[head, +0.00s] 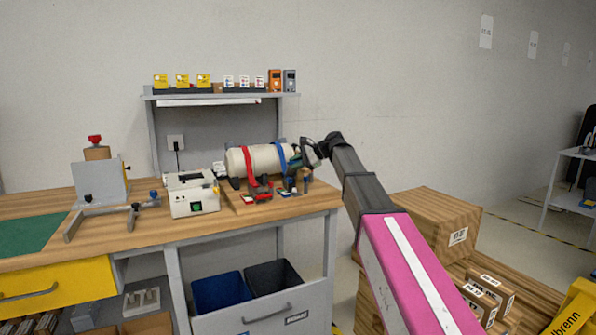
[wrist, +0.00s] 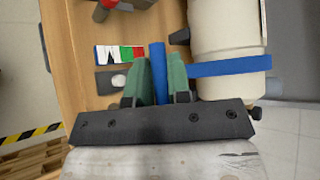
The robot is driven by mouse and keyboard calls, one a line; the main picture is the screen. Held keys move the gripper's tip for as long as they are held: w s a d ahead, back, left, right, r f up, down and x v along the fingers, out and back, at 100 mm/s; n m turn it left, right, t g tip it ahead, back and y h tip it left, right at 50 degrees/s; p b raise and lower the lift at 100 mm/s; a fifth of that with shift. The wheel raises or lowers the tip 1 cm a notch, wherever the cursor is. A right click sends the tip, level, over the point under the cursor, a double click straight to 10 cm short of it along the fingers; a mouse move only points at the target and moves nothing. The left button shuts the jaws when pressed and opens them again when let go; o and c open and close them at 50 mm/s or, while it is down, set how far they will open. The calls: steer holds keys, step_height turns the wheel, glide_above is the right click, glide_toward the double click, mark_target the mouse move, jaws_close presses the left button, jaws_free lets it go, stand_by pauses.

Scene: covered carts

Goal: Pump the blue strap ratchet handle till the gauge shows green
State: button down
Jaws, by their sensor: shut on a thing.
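The blue strap (wrist: 230,68) runs around a cream cylinder (wrist: 222,30) lying on the bench, and it also shows in the head view (head: 282,157). My gripper (wrist: 160,62) has its green fingers shut on the blue ratchet handle (wrist: 158,72), which stands between them. In the head view my gripper (head: 297,160) is at the cylinder's right end, and the handle is mostly hidden there. A small gauge (wrist: 120,53) with white, green and red areas lies left of the fingers; I cannot make out its pointer.
A red strap (head: 248,160) with its own ratchet sits left of the blue one. A white box (head: 192,194) and a metal fixture (head: 112,212) stand farther left on the bench (head: 230,225). Cardboard boxes (head: 436,225) stand to the right of the bench.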

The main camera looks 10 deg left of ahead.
steer(key=shift+w+a+r, duration=0.45)
steer(key=shift+w+r, duration=0.1)
steer(key=shift+w, duration=0.25)
steer(key=c, duration=1.4)
jaws_free()
steer(key=shift+a, duration=0.1)
steer(key=v, duration=1)
steer(key=shift+d+r, duration=0.25)
steer(key=shift+d, duration=0.1)
steer(key=shift+c, duration=0.2)
